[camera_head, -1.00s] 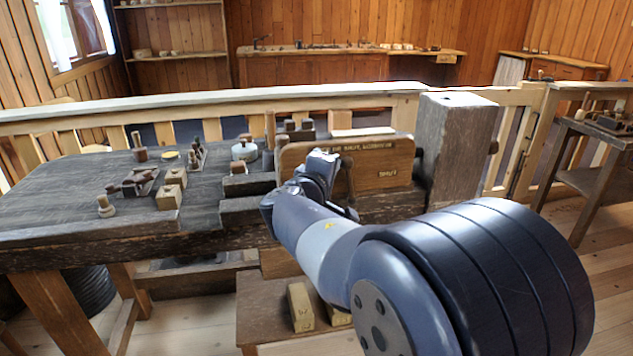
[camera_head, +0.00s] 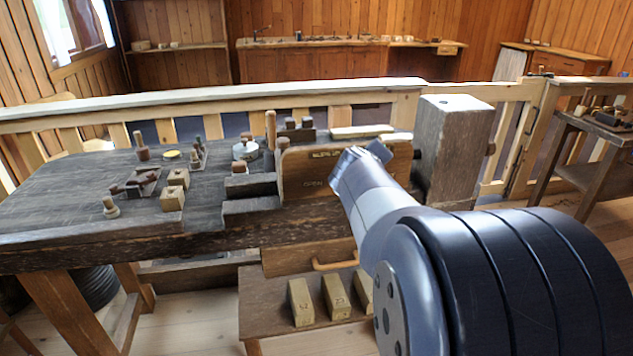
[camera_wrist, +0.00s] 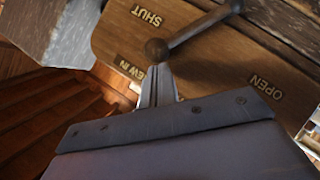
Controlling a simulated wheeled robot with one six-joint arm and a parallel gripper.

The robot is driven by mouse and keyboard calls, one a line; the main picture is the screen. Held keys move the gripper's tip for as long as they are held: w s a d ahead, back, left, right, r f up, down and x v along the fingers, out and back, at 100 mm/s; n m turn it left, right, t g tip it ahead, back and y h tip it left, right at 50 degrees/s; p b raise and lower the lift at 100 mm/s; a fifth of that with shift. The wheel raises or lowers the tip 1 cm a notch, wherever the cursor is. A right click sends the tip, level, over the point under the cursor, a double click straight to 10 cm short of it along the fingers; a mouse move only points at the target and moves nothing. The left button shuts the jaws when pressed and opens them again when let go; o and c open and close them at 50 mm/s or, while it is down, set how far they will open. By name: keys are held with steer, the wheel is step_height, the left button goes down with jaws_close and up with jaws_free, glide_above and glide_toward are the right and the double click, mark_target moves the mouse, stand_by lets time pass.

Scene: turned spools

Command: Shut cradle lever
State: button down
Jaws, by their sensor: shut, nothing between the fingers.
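The board carries the words SHUT, OPEN and a partly covered label. The knob lies between the SHUT and OPEN words, closer to SHUT. My gripper (camera_wrist: 159,70) is shut and empty, its fingertips just below the knob in the picture; I cannot tell whether they touch it. In the head view the board (camera_head: 305,175) stands on the bench front, and my arm hides the lever and fingertips.
The dark workbench (camera_head: 60,200) holds several turned pieces and small blocks left of the board. A thick grey post (camera_head: 455,150) stands close to the board's right. Numbered wooden blocks (camera_head: 301,302) sit on a low shelf below. A rail runs behind the bench.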

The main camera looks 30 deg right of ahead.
steer(key=shift+s+d+f, duration=0.1)
steer(key=shift+s+d, duration=0.05)
steer(key=shift+d, duration=0.2)
stand_by(0.4)
